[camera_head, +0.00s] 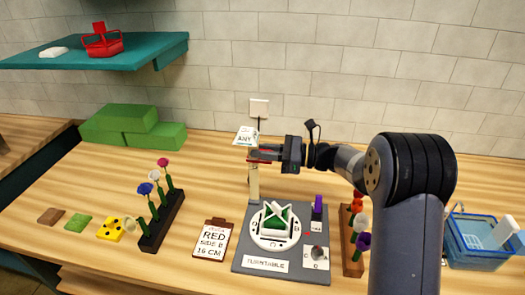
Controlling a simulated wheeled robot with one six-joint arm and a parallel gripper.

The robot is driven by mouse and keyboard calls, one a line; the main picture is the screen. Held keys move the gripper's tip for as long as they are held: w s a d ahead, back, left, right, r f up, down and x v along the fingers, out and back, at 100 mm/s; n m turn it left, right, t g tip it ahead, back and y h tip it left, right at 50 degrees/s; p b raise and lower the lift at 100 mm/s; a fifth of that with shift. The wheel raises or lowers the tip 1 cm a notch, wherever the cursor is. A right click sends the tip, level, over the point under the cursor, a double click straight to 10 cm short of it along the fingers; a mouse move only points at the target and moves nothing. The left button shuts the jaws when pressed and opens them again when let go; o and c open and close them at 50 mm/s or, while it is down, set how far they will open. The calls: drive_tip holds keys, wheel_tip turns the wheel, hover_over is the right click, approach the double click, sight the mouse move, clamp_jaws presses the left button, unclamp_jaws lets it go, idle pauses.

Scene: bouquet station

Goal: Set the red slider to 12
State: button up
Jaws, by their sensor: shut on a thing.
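The red slider (258,161) shows as a thin strip of red at the upper part of an upright pale post (254,187). The post stands at the back left of a grey turntable board (240,262). My gripper (264,153) reaches in from the right and is shut on the red slider, whose body is mostly hidden by the fingers. Scale marks or numbers on the post are too small to read.
A clipboard card (213,240) reads RED, SIDE B, 16 CM. Flower racks stand left (163,222) and right (353,258) of the board. A small sign (245,135) reads ANY. A blue basket (478,258) stands at right. Green blocks (122,118) lie at back left.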

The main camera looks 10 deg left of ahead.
sight(262, 162)
clamp_jaws()
drive_tip(key=shift+f+b, duration=1.15)
drive_tip(key=shift+f, duration=1.15)
drive_tip(key=shift+o, duration=2.1)
unclamp_jaws()
drive_tip(key=shift+o, duration=0.9)
drive_tip(key=shift+r, duration=0.2)
